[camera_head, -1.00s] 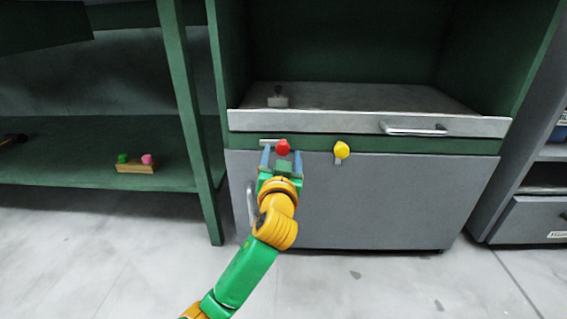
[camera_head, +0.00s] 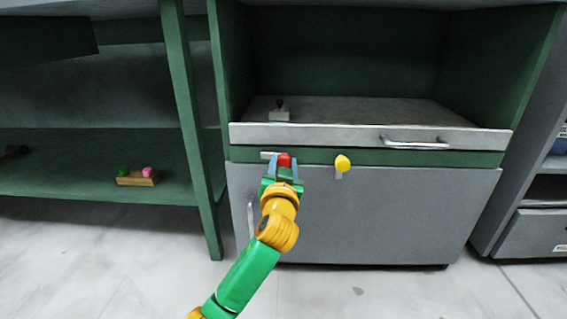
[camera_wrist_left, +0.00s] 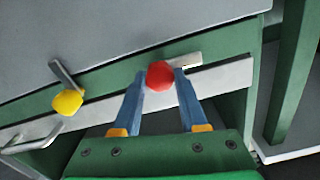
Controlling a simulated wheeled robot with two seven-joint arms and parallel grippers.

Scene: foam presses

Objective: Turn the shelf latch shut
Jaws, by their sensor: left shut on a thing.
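A red latch knob (camera_head: 285,160) sits on the green strip below the grey shelf (camera_head: 330,137). A pale bar (camera_head: 268,155) extends left from it, roughly level. A yellow latch knob (camera_head: 343,163) sits farther right, its short grey bar hanging down. My left gripper (camera_head: 285,164) is shut on the red knob, one blue finger on each side. In the left wrist view the red knob (camera_wrist_left: 160,75) shows between the fingertips, and the yellow knob (camera_wrist_left: 68,102) is at left, clear of the gripper. My right gripper is in neither view.
The shelf has a bar handle (camera_head: 415,143) at right and a small dark-knobbed block (camera_head: 279,112) on top. A grey cabinet door (camera_head: 370,215) is below. At left, a green bench (camera_head: 70,180) holds a wooden block (camera_head: 137,179) with green and pink knobs.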

